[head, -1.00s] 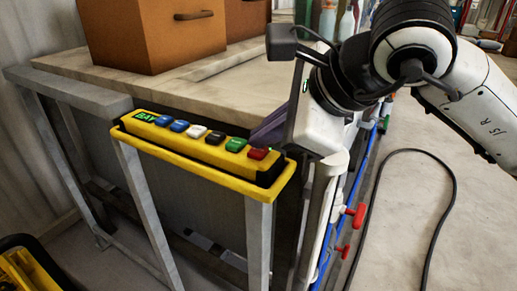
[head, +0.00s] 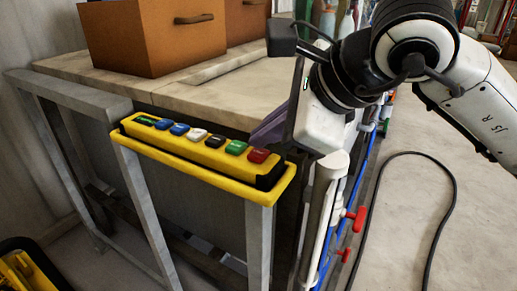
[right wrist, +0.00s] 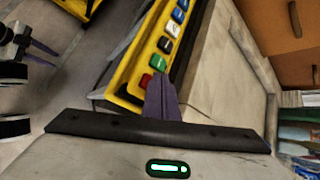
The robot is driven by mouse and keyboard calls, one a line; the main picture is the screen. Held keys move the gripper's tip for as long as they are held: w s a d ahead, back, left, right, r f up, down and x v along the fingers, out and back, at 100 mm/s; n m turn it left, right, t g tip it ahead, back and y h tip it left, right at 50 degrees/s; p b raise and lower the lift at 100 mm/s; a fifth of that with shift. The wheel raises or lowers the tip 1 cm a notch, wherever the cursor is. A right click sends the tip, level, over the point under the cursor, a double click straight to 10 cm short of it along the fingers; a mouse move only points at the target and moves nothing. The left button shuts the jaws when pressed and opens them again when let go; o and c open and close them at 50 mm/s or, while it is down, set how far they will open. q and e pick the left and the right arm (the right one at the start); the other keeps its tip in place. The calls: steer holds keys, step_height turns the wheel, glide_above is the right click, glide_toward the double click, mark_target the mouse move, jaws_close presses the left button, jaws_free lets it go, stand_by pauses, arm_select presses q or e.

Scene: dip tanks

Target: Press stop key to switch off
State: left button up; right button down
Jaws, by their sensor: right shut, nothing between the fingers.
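A yellow key panel (head: 200,163) is mounted at the bench front. Its row holds a small green-lit display (head: 146,121), blue keys, a white key, a black key, a green key (head: 236,147) and, at the right end, a red key (head: 259,155). Key lettering is too small to read. My right gripper (head: 256,138) is shut and empty, its purple fingertips just behind the red key. In the right wrist view, the fingertips (right wrist: 160,82) are beside the red key (right wrist: 146,81); contact cannot be told. Purple fingers, apparently my left gripper's (right wrist: 44,48), show at the left.
Brown drawer boxes (head: 155,35) stand on the stone-coloured bench top (head: 120,80). Red-handled valves (head: 358,218) and blue pipes run along the bench's right side. A black cable (head: 450,190) lies on the open floor. A yellow item (head: 22,272) is at the lower left.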

mark_target(264, 156)
steer(key=shift+r, duration=0.35)
steer(key=shift+r+p, duration=1.4)
steer(key=shift+r, duration=1.15)
steer(key=shift+f, duration=0.1)
